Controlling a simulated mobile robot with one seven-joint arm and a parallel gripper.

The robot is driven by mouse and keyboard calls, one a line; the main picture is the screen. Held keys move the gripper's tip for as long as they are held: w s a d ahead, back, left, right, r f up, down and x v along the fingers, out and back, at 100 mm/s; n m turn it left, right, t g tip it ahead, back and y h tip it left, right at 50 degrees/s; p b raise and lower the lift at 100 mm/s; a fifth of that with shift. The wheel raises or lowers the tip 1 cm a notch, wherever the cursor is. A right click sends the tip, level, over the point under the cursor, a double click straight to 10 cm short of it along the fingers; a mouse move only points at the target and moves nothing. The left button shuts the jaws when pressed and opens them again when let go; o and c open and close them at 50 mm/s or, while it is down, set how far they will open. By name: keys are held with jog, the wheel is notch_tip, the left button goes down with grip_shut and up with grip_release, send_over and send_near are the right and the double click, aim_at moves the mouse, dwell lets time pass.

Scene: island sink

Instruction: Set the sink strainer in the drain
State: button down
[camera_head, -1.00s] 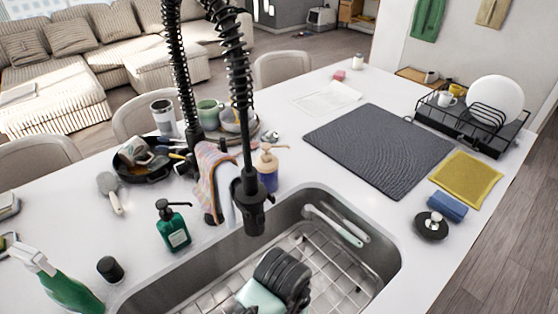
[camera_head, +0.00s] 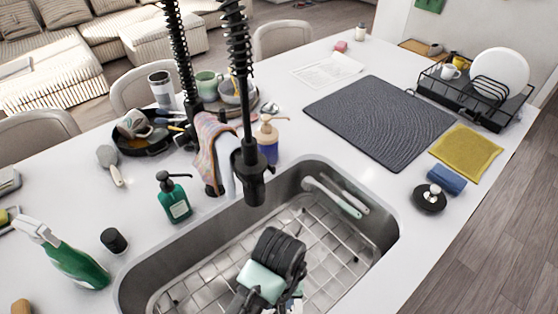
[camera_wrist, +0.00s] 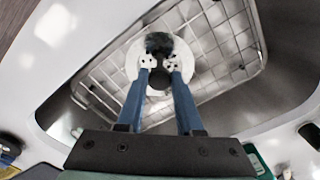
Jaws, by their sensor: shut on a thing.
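The sink strainer (camera_wrist: 184,86) is a pale round disc with a dark knob in the wrist view. The strainer is over the wire grid of the sink. I cannot tell its height above it. In the head view my dark wrist and pale teal gripper body (camera_head: 262,282) are over the sink basin (camera_head: 330,262); they hide the fingertips and the strainer. The drain opening cannot be made out in either view.
A black spring faucet (camera_head: 250,170) hangs over the sink's back edge. Green soap (camera_head: 173,203) and spray (camera_head: 70,262) bottles stand left. A brush (camera_head: 335,198) leans at the back right wall.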

notch_tip(320, 180, up, 7)
jog(key=p, duration=0.4)
jog(key=shift+f, duration=0.15)
jog(key=shift+w+d, duration=0.2)
jog(key=shift+d, duration=0.05)
jog(key=w+f+b, duration=0.1)
jog(key=w+d+f+b, duration=0.1)
jog(key=shift+f+b, duration=0.2)
jog(key=shift+b, duration=0.1)
jog(key=f, duration=0.1)
jog(key=s+f+b, duration=0.1)
jog(key=f, duration=0.1)
jog(key=s+a+f, duration=0.1)
jog(key=shift+a+f+b, duration=0.1)
jog(key=shift+f+b, duration=0.05)
jog(key=shift+b, duration=0.2)
jog(key=shift+s+a+f, duration=0.15)
jog(key=shift+s+f, duration=0.05)
jog(key=shift+s, duration=0.05)
jog(key=shift+r, duration=0.15)
